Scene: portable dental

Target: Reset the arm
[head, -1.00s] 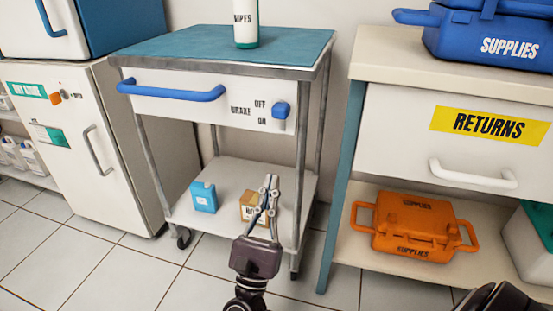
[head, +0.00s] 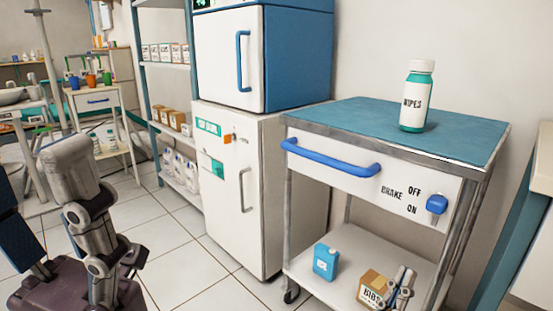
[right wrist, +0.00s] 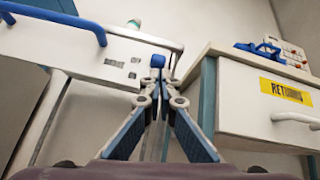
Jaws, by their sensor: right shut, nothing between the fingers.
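My right gripper (head: 403,275) shows low in the head view, in front of the cart's lower shelf and partly over the box marked BIBS (head: 373,286). In the right wrist view its fingers (right wrist: 160,88) are together and empty, pointing up toward the blue brake knob (right wrist: 157,61). The same brake knob (head: 437,204) is on the cart front in the head view, well above the gripper. My left gripper (head: 75,230) is large and close at the left edge. It is cut off by the frame, so its finger opening is unclear.
Tiled floor (head: 190,265) is clear at centre left.

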